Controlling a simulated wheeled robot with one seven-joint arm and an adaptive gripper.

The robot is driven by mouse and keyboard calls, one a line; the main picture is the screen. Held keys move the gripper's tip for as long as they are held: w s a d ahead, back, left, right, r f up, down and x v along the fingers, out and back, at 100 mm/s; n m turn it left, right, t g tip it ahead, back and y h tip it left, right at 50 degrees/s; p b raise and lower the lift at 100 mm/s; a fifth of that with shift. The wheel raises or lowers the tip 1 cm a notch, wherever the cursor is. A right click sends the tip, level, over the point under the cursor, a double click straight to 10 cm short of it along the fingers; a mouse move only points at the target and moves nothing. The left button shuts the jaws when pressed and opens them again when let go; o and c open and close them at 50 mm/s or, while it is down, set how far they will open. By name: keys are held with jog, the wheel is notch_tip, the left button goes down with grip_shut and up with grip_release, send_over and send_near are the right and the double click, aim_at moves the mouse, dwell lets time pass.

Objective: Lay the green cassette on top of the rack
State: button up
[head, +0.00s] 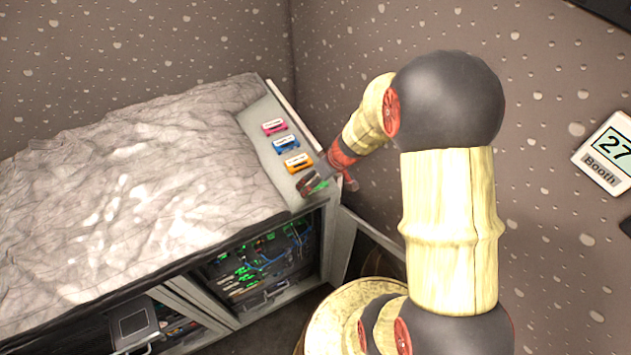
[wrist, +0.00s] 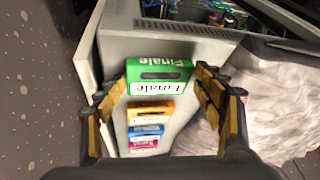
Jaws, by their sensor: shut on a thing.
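The green cassette (wrist: 160,70), labelled "Finale", is between the two fingers of my gripper (wrist: 159,82), which is shut on it. In the head view only a bit of the green cassette (head: 317,188) shows beside my gripper (head: 314,184). It is over the near end of the rack's pale top (head: 262,112), in line with the cassettes there. I cannot tell whether it touches the top. An orange cassette (head: 298,163), a blue cassette (head: 286,144) and a pink cassette (head: 275,127) lie in a row on that top, the orange one nearest the green.
A crumpled grey cloth (head: 130,190) covers the surface left of the cassette strip. Below, the open rack front shows lit green electronics and cables (head: 262,262). An open door (head: 368,250) stands at right of the rack. A "27 Booth" sign (head: 606,155) is on the wall.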

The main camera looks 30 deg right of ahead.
jog(key=shift+f, duration=0.2)
jog(key=o, duration=1.4)
jog(key=shift+r, duration=0.1)
jog(key=shift+r, duration=0.3)
jog(key=v, duration=1.1)
jog(key=s+a+r+h, duration=0.1)
jog(key=s+a+r, duration=0.5)
jog(key=a+r, duration=0.55)
jog(key=s+a+r+m+t+h, duration=0.1)
jog(key=s+r+m, duration=0.1)
jog(key=s+r, duration=0.6)
jog(key=shift+s, duration=1.05)
